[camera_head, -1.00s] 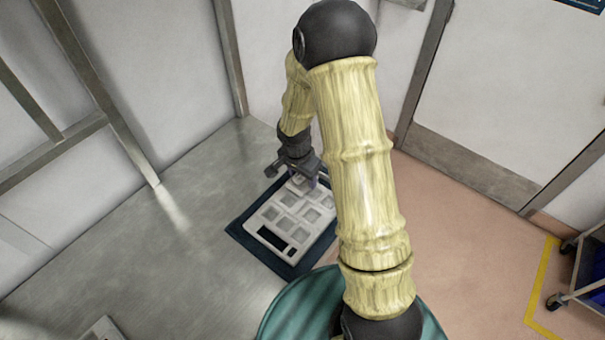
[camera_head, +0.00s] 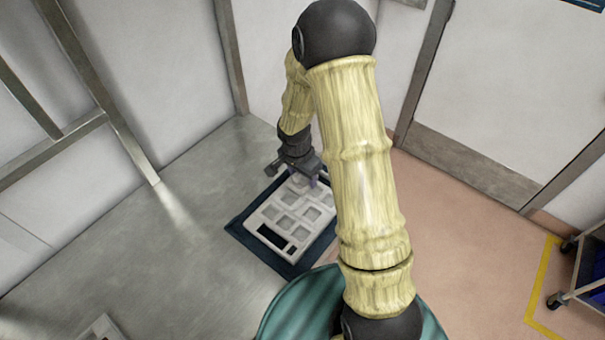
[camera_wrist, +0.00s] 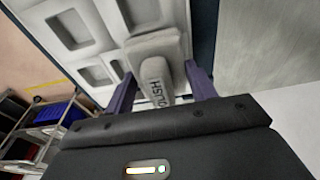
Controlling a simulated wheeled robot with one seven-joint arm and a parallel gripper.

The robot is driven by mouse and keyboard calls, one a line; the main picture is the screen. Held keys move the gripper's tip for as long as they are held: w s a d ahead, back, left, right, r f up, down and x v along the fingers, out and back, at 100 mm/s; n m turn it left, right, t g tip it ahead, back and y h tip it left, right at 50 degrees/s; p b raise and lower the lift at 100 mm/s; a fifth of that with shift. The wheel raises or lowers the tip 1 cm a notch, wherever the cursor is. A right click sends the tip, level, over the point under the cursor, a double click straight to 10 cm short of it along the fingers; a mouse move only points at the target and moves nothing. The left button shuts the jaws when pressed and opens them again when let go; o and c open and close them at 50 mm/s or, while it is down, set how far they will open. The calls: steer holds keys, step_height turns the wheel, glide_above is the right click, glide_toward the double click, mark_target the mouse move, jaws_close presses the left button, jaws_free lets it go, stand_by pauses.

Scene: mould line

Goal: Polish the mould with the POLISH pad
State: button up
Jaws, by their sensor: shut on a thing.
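The mould is a pale grey block with several square recesses and a dark slot; it lies on a dark blue mat on the metal bench (camera_head: 291,219). It also fills the upper left of the wrist view (camera_wrist: 100,45). My gripper (camera_head: 293,172) is over the mould's far end. In the wrist view my gripper (camera_wrist: 160,92) has its purple fingers on either side of the POLISH pad (camera_wrist: 154,70), whose grip shows part of its lettering. The pad's flat base lies against, or very close over, the mould's face; I cannot tell which. My arm hides the mould's right side.
The steel bench (camera_head: 150,245) is wide and clear to the left. A white wall stands behind it. A small object (camera_head: 103,328) is at the bottom left edge. A cart with blue bins (camera_head: 590,275) stands on the floor at right.

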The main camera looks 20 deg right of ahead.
mark_target(295, 182)
steer(key=shift+f+b, duration=0.35)
stand_by(0.4)
steer(key=shift+s+a, duration=0.1)
steer(key=shift+a, duration=0.1)
steer(key=shift+s+a+r+b, duration=0.1)
steer(key=shift+s+a+b, duration=0.7)
steer(key=shift+a, duration=0.25)
steer(key=shift+s+a+b, duration=0.45)
steer(key=shift+a, duration=0.15)
steer(key=shift+s+a+b, duration=0.4)
steer(key=shift+a+b, duration=0.05)
steer(key=shift+a, duration=0.15)
steer(key=shift+s+a+f+b, duration=0.25)
steer(key=shift+s+a+b, duration=0.7)
steer(key=shift+a, duration=0.25)
steer(key=shift+s+a, duration=0.1)
steer(key=shift+s, duration=0.05)
